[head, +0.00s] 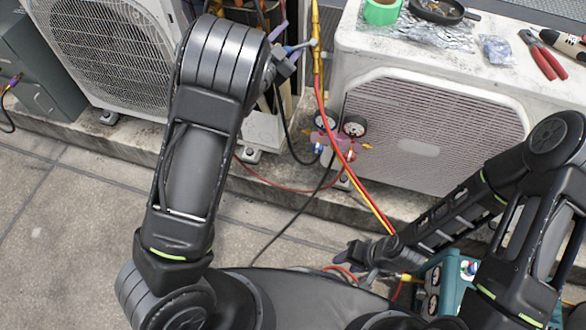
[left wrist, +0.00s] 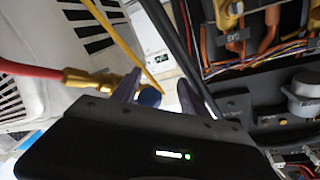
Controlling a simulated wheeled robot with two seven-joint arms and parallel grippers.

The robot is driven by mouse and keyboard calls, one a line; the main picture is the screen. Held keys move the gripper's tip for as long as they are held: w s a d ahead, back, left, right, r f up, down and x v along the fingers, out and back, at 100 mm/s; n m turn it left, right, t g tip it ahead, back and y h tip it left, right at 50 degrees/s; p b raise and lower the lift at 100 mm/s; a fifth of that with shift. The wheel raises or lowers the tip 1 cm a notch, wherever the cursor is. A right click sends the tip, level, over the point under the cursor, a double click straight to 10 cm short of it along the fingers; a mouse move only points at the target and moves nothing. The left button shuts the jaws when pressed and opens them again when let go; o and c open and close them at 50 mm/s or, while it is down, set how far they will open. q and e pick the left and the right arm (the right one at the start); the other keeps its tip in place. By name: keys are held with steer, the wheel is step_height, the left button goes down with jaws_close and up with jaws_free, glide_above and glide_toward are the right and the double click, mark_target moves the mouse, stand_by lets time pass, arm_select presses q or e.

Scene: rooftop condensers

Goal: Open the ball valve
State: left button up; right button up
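The ball valve shows in the head view as a blue lever (head: 299,47) on a brass fitting (head: 316,55) in line with the red and yellow hoses. My left gripper (head: 286,60) is beside the lever, mostly hidden behind my left arm. In the left wrist view, the fingers of my left gripper (left wrist: 168,92) stand apart, with the rounded blue lever end (left wrist: 149,97) between them, closer to the left finger. The brass fitting (left wrist: 98,80) lies left of the fingers. My right gripper (head: 358,254) is low at the centre right; its finger gap is unclear.
A manifold gauge set (head: 338,128) hangs before the right condenser (head: 430,125). Pliers (head: 542,56), green tape (head: 381,10) and foil lie on its top. A teal case (head: 452,285) stands below my right arm. Wires and terminals (left wrist: 265,60) are right of the left fingers.

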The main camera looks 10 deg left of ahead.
arm_select(q)
steer(key=v, duration=0.8)
steer(key=s+f+n+g+y+p, duration=0.3)
steer(key=s+f+n+g+p, duration=0.4)
steer(key=f, duration=0.7)
steer(key=s+d+f+n+g+p, duration=0.1)
steer(key=s+d+f+g, duration=0.1)
steer(key=s, duration=0.6)
steer(key=s+d+f+n+g+p, duration=0.1)
steer(key=s+d+f+g+p, duration=0.1)
steer(key=s, duration=0.6)
step_height(320, 180, down, 3)
steer(key=shift+d+f+g+h, duration=0.15)
steer(key=shift+d+g+h, duration=0.15)
steer(key=shift+d+g, duration=0.5)
steer(key=shift+d, duration=0.15)
steer(key=shift+c, duration=0.4)
